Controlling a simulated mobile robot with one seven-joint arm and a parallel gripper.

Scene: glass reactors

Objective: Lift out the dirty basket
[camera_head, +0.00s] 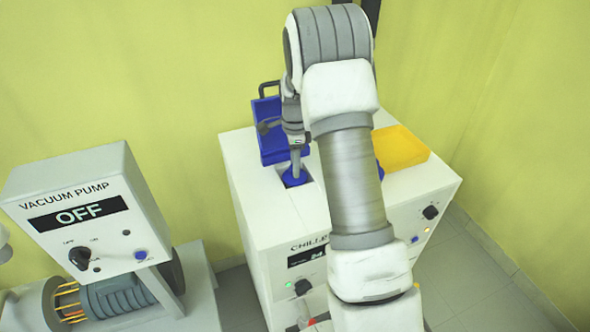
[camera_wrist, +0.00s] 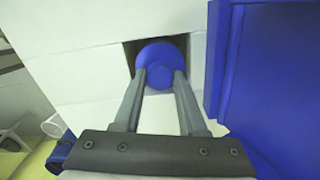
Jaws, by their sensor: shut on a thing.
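A blue round piece (camera_wrist: 158,55) sits in a square opening in the top of the white chiller (camera_head: 262,222). It looks like the top of the basket, but its lower part is hidden in the opening, and I see no dirt on it. It also shows in the head view (camera_head: 290,181). My gripper (camera_wrist: 160,78) is shut on the blue round piece, one finger on each side. In the head view my gripper (camera_head: 296,172) points down at the opening, partly hidden by my arm.
A blue panel with a black handle (camera_head: 268,150) stands upright just behind the opening; it is close on the right in the wrist view (camera_wrist: 265,80). A yellow tray (camera_head: 402,148) lies at the chiller's right. A vacuum pump (camera_head: 80,215) reading OFF stands at left.

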